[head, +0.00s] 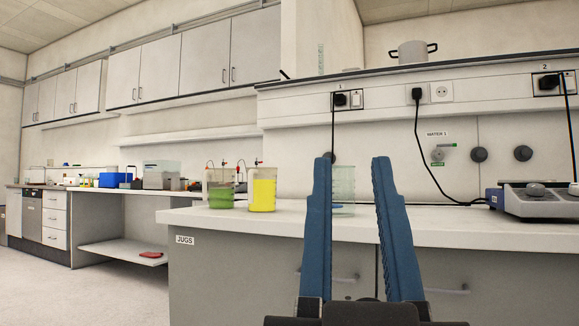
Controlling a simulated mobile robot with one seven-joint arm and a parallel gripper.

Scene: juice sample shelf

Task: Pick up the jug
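Three clear vessels stand on the white counter above the label "JUGS". The left one (220,190) holds green liquid at the bottom. A second one (263,190) beside it is filled with yellow liquid. The third, a pale greenish clear one (344,188), appears between my gripper's fingers, with a bluish layer low down; the left finger hides part of it. I cannot tell which one the task calls the jug. My gripper (352,160) points up with its two blue fingers apart, empty, in front of the counter. I see no contact with any vessel.
The counter (190,217) has a front edge with drawers below. A hot-plate-like device (535,200) stands at the right, with black cables (425,160) hanging from wall sockets. A pot (412,51) sits on the upper ledge. Another bench (115,192) with boxes is far left; the floor there is clear.

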